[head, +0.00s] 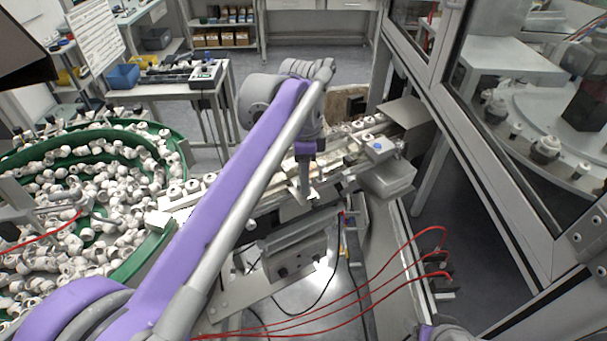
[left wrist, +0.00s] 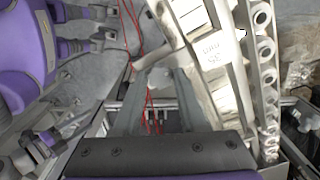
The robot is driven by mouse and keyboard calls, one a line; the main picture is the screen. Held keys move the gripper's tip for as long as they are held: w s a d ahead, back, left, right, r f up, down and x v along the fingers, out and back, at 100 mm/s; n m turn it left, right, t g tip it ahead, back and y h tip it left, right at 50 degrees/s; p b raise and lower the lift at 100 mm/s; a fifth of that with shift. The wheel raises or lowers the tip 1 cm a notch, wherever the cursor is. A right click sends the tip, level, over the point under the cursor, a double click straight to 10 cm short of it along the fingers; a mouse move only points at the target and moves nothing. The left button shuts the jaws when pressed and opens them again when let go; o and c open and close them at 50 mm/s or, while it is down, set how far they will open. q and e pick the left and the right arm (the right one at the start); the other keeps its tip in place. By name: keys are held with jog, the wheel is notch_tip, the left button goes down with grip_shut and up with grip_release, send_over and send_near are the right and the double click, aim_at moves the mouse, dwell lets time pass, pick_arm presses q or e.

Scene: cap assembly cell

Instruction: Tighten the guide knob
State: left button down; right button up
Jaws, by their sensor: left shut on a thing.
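My left gripper (head: 308,195) reaches down to the metal guide rails of the conveyor line in the middle of the head view. In the left wrist view its two grey fingers (left wrist: 160,78) point away from the camera. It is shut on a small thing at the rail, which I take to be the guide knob.
A green-rimmed feeder (head: 140,262) full of white caps stands at the left. Red cables (head: 395,262) loop across the right front. A metal bracket (head: 297,252) stands just in front of the gripper. A framed glass enclosure (head: 455,60) closes off the right side.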

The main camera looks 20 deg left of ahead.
pick_arm(q)
jog(key=shift+r+m, duration=0.1)
jog(key=shift+m, duration=0.8)
pick_arm(e)
jog(key=shift+w+r, duration=0.1)
jog(key=shift+r, duration=0.1)
pick_arm(q)
jog(key=shift+c, duration=2.3)
grip_release()
notch_tip(320, 180, up, 11)
jog(key=p, duration=0.1)
pick_arm(e)
jog(key=shift+w+r, duration=0.55)
jog(key=shift+r, duration=0.35)
pick_arm(q)
jog(key=shift+f, duration=0.2)
pick_arm(e)
jog(key=shift+s, duration=0.1)
